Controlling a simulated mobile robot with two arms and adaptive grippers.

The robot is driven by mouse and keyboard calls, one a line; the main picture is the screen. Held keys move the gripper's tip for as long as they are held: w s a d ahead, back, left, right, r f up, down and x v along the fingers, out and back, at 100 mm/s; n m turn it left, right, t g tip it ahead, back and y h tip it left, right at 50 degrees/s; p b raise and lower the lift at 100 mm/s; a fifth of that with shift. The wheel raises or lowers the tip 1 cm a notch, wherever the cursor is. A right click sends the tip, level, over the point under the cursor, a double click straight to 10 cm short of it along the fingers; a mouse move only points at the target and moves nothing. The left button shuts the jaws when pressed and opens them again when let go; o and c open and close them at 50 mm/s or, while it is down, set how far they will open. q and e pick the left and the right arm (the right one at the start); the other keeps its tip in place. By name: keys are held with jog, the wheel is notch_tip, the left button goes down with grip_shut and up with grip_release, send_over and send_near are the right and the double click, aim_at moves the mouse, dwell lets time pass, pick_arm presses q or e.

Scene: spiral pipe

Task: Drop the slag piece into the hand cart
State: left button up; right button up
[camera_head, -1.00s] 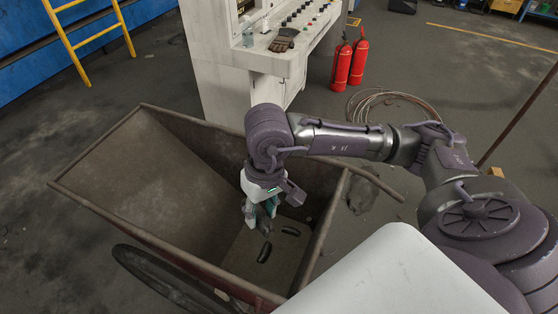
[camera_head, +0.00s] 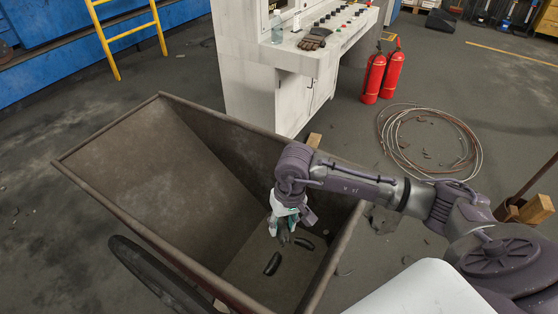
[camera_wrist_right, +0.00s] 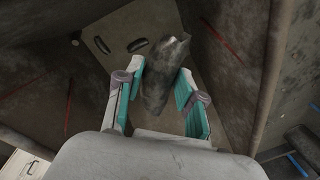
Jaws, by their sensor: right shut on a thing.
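The hand cart (camera_head: 118,170) is a rusty brown open bin with a dark wheel at its lower left. My right gripper (camera_head: 283,236) hangs inside the cart's opening, above its floor. In the wrist view its teal-padded fingers (camera_wrist_right: 158,95) are shut on a dark, rough, elongated slag piece (camera_wrist_right: 164,75). The held piece is small and partly hidden in the head view. Two dark curved marks or pieces (camera_head: 272,264) (camera_head: 304,243) show on the cart floor; they also show in the wrist view (camera_wrist_right: 138,45). My left gripper is in neither view.
A white control console (camera_head: 265,85) with gloves and a bottle stands behind the cart. Two red fire extinguishers (camera_head: 383,76) and a wire coil (camera_head: 385,140) are to the right. A yellow ladder (camera_head: 103,38) stands at the back left. Small debris lies beside the cart.

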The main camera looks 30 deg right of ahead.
jog(key=w+d+r+m+p, duration=0.2)
jog(key=w+d+r+p, duration=0.25)
jog(key=w+r, duration=0.5)
notch_tip(320, 180, down, 7)
jog(key=w+b, duration=0.1)
jog(key=b, duration=0.1)
jog(key=shift+w+d+m+b, duration=0.2)
jog(key=shift+w+m+b, duration=0.1)
jog(key=o, duration=1.2)
jog(key=shift+o, duration=0.2)
notch_tip(320, 180, up, 12)
jog(key=d, duration=0.1)
jog(key=shift+s+d, duration=0.15)
jog(key=shift+s, duration=0.1)
jog(key=shift+f, duration=0.1)
